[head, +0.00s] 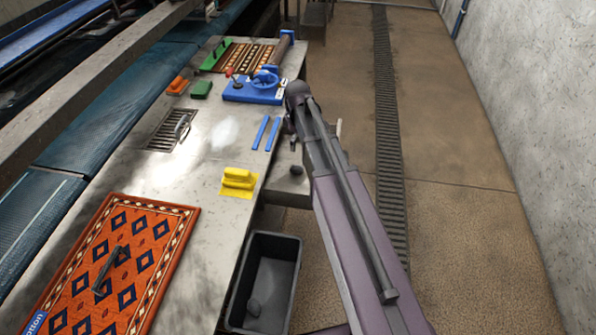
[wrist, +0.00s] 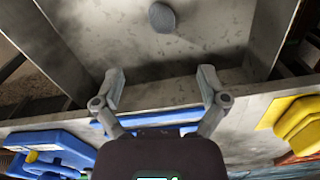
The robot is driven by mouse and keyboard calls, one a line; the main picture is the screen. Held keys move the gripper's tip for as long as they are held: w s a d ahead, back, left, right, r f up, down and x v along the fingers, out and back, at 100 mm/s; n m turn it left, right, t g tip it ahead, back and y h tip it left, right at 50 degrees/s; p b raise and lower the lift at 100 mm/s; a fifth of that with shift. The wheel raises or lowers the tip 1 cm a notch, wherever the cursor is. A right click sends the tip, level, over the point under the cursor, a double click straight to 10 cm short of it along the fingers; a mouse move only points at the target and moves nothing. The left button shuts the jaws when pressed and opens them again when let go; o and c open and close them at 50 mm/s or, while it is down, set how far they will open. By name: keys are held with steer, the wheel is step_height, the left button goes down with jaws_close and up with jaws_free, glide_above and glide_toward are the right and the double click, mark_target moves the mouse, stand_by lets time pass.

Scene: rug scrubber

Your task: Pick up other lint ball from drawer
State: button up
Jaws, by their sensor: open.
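A dark grey lint ball (head: 296,170) lies in the open drawer (head: 290,193) under the workbench's right side. In the wrist view the same ball (wrist: 162,17) rests on the drawer's bare floor (wrist: 200,40), near the top edge of the picture. My gripper (wrist: 162,75) is open and empty, its two fingers spread wide. The ball lies beyond the fingertips, roughly centred between them and apart from them. In the head view my arm hides most of the gripper. Another grey lint ball (head: 254,307) lies in the black bin (head: 292,262).
The workbench (head: 213,165) carries a yellow block (head: 238,180), two blue strips (head: 267,133), a blue device (head: 255,92) and a patterned rug with a brush (head: 113,270). The drawer's walls rise around the ball. The floor to the right (head: 460,140) is clear.

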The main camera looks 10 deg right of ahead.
mark_target(297, 167)
steer(key=shift+f+b, duration=3.55)
steer(key=shift+f, duration=0.25)
steer(key=shift+f, duration=0.1)
steer(key=shift+s+a+f+b, duration=0.1)
steer(key=shift+a+f+b, duration=0.05)
steer(key=shift+f+b, duration=2.45)
steer(key=shift+r, duration=0.1)
steer(key=shift+c, duration=0.2)
steer(key=c, duration=0.8)
